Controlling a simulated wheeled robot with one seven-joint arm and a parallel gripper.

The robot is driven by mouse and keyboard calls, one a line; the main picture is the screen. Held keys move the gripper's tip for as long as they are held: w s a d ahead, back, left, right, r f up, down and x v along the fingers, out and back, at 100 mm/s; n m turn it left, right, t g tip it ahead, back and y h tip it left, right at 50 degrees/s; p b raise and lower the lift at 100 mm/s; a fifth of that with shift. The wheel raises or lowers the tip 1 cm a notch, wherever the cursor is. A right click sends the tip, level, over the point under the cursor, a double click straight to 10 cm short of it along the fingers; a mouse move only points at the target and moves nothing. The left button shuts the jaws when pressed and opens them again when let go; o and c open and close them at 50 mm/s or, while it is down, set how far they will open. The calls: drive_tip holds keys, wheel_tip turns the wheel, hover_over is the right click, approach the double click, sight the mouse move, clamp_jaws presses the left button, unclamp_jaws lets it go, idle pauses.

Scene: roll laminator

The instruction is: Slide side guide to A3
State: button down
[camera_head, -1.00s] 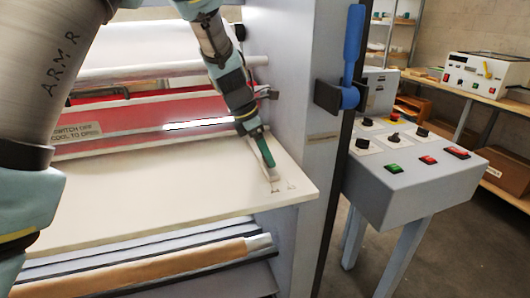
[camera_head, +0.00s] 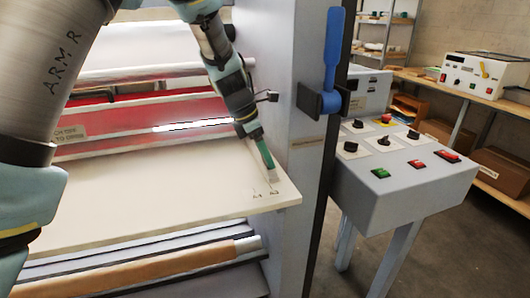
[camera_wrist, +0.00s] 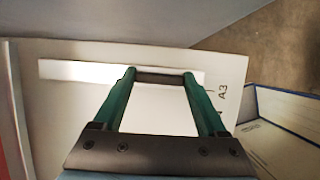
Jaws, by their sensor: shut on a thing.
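The side guide is a pale, narrow bar lying on the white feed table (camera_head: 150,205) near its right end; its near end (camera_head: 272,178) shows just below my gripper (camera_head: 266,158). In the wrist view the guide (camera_wrist: 85,72) runs across the picture, and my gripper (camera_wrist: 160,76) is shut on a dark raised part of it between the two green fingers. The A3 mark (camera_head: 273,190) lies just in front of the guide's near end, with another mark (camera_head: 256,194) to its left. In the wrist view the A3 label (camera_wrist: 222,92) is right of the fingers.
A grey side panel (camera_head: 290,110) with a blue lever (camera_head: 333,50) stands close to the right of my gripper. A control console (camera_head: 400,175) is further right. A red panel (camera_head: 110,118) and rollers lie behind the table. The table left of the guide is clear.

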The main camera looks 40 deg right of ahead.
unclamp_jaws()
drive_tip(key=shift+s+d, duration=0.1)
drive_tip(key=shift+d, duration=0.1)
drive_tip(key=shift+r, duration=0.15)
drive_tip(key=b+v, duration=0.2)
drive_tip(key=v, duration=0.8)
drive_tip(key=shift+a+r, duration=0.15)
drive_tip(key=shift+r, duration=0.1)
